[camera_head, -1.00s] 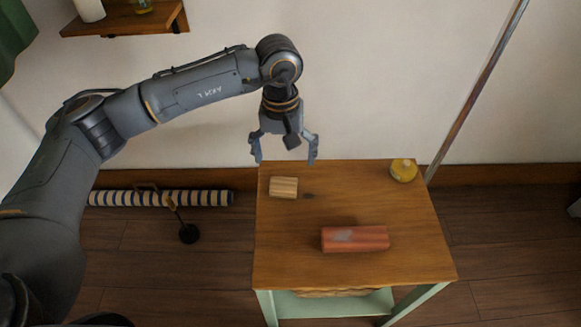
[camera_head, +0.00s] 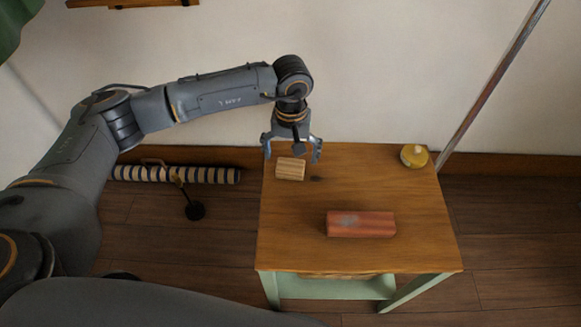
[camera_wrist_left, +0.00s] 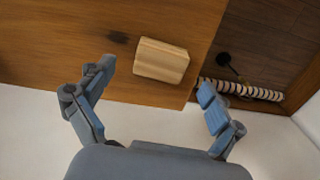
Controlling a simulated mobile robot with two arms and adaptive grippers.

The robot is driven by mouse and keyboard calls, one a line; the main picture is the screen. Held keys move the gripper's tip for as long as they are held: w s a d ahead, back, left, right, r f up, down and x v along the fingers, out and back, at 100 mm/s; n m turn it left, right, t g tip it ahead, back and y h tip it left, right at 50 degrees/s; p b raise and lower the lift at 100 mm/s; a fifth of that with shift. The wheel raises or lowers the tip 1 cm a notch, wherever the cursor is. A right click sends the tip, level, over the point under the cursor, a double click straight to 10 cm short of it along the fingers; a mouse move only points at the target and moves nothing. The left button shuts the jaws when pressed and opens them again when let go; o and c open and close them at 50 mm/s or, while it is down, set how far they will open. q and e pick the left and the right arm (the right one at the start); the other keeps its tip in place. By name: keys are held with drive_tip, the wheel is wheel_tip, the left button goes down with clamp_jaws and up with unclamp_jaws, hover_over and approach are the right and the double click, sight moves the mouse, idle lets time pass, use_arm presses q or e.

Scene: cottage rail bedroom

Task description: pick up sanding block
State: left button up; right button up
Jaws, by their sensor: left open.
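The sanding block is probably the small pale wooden block with a grooved top (camera_head: 290,169), near the back left corner of the wooden table (camera_head: 285,235). My left gripper (camera_head: 292,155) is open and empty, above the table's back edge close to this block. In the left wrist view the pale block (camera_wrist_left: 161,61) lies on the tabletop ahead of the fingers (camera_wrist_left: 150,85), between their lines and apart from both. A larger reddish block (camera_head: 361,224) with a grey patch lies nearer the table's front. My right gripper is not in view.
A yellow round container (camera_head: 414,156) stands at the table's back right corner. A striped roll (camera_head: 180,174) and a dark round-based stand (camera_head: 195,210) are on the floor left of the table. The wall is close behind.

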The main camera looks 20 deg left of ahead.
sight(291, 164)
use_arm(q)
wheel_tip(291, 164, down, 3)
drive_tip(key=shift+w+a, duration=0.1)
drive_tip(key=shift+f, duration=0.4)
drive_tip(key=c, duration=1.2)
drive_tip(key=shift+c, duration=0.2)
drive_tip(key=shift+r, duration=0.1)
